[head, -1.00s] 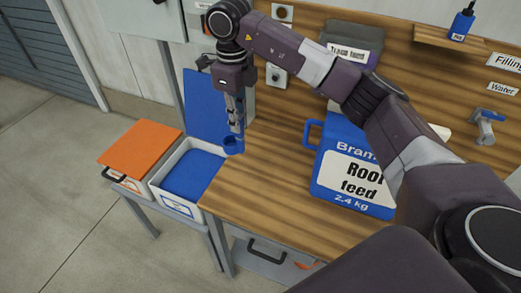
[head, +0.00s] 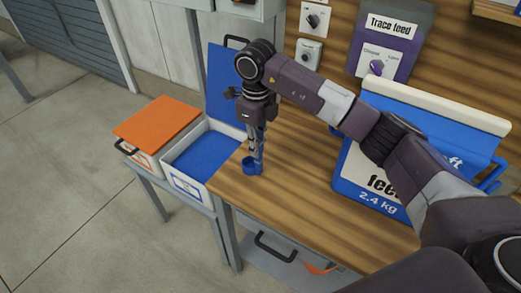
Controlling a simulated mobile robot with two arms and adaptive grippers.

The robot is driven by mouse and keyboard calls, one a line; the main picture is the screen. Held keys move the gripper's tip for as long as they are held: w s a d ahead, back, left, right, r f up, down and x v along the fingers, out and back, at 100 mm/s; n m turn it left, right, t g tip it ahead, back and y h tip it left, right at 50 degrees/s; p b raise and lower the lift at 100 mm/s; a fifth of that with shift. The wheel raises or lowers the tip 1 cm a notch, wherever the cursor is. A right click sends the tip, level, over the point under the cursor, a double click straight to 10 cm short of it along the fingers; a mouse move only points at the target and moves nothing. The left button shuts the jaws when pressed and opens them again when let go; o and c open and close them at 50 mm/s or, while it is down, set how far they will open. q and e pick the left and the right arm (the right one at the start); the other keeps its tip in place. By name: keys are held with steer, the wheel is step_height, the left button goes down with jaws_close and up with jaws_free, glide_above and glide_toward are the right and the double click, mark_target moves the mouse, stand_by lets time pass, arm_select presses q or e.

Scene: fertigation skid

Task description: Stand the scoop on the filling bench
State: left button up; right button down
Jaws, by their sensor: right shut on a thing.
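The scoop (head: 251,167) is a small blue cup on an upright handle, over the left end of the wooden filling bench (head: 285,190). My right gripper (head: 257,140) points down from above and is shut on the scoop's handle. The cup hangs below the fingers, close to the bench top. I cannot tell whether its base touches the wood. The fingers hide part of the handle. My left gripper is not in view.
A blue feed container (head: 372,190) marked 2.4 kg stands on the bench, partly behind my right arm. Left of the bench are an open white bin with blue contents (head: 187,185) and an orange-lidded bin (head: 155,125). Bare wood surrounds the scoop.

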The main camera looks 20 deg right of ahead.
steer(key=shift+f, duration=0.5)
steer(key=c, duration=2.2)
jaws_free()
steer(key=shift+c, duration=0.2)
steer(key=o, duration=0.3)
steer(key=shift+w+d, duration=0.1)
steer(key=shift+d, duration=0.05)
step_height(320, 180, up, 12)
steer(key=p, duration=0.6)
steer(key=shift+r+p, duration=0.25)
steer(key=shift+p, duration=0.15)
